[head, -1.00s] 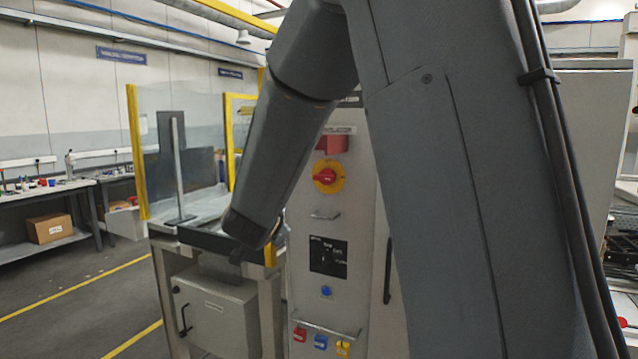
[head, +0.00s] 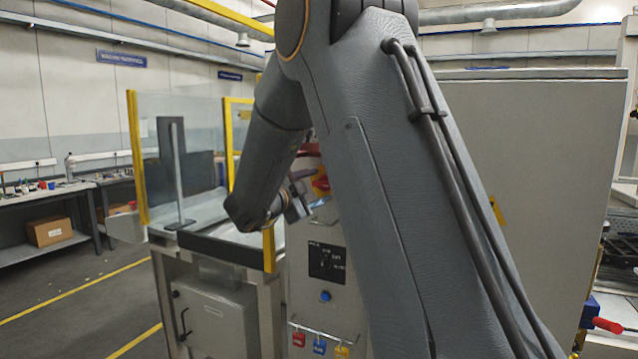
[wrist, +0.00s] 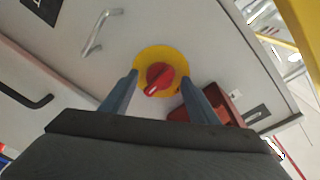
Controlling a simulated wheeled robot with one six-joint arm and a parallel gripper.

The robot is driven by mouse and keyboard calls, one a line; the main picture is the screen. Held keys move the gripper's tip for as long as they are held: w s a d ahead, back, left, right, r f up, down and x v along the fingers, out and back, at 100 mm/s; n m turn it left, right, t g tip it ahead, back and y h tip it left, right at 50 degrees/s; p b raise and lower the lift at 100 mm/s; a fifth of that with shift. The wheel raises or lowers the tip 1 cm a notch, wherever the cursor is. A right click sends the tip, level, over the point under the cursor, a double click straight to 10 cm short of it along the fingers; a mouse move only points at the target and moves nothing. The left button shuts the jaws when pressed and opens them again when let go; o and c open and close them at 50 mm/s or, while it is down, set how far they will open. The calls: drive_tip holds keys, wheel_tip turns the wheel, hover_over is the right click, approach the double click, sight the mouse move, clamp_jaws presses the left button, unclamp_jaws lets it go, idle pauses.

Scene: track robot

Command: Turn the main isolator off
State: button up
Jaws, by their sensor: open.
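The main isolator is a red rotary knob (wrist: 157,79) on a round yellow plate (wrist: 148,56), mounted on a grey cabinet front. In the wrist view, the knob's white mark points down and slightly left. My gripper (wrist: 160,77) is open, its two blue-grey fingers on either side of the knob, with the tips over the plate's edges. I see gaps between fingers and knob; how far the tips are from the plate I cannot tell. In the head view, my gripper (head: 308,202) is beside the isolator (head: 320,185), which my arm mostly hides.
A red box (wrist: 222,101) sits close to the right finger. A metal handle (wrist: 100,32) is on the cabinet front. Lower in the head view are a black panel (head: 327,262), a blue button (head: 325,296) and hanging padlocks (head: 320,345). A glazed yellow-framed guard (head: 138,150) stands left.

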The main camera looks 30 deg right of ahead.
drive_tip(key=shift+w+d, duration=0.3)
drive_tip(key=shift+d, duration=0.15)
drive_tip(key=c, duration=1)
drive_tip(key=shift+c, duration=0.2)
